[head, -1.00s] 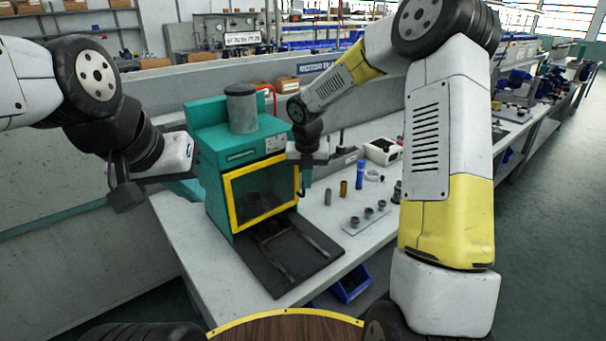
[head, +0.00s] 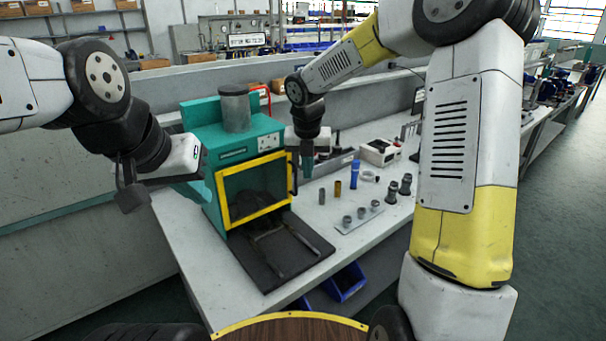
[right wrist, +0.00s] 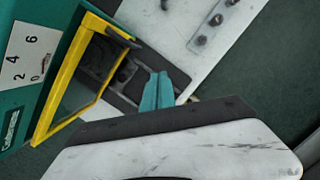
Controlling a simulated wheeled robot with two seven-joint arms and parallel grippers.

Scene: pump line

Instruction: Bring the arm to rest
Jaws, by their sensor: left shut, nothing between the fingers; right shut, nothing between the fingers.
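My right gripper (head: 307,168) hangs in front of the right edge of the teal machine, above the bench. Its teal fingers are shut and empty; they also show in the right wrist view (right wrist: 158,92), apart from the yellow door frame (right wrist: 68,85). My right arm bends high over the bench from the right. My left gripper (head: 196,187) is at the left side of the machine, with its teal fingers shut and empty. Its fingertips overlap the machine's teal side in the picture, so I cannot tell the gap.
The teal machine (head: 198,150) has a yellow-framed window door and a dark railed plate (head: 272,262) in front. To its right are a grey holder (head: 352,222) with dark fittings, a blue cylinder (head: 355,174), a brass cylinder (head: 338,188) and a white box (head: 379,151). Blue bins (head: 346,282) sit below.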

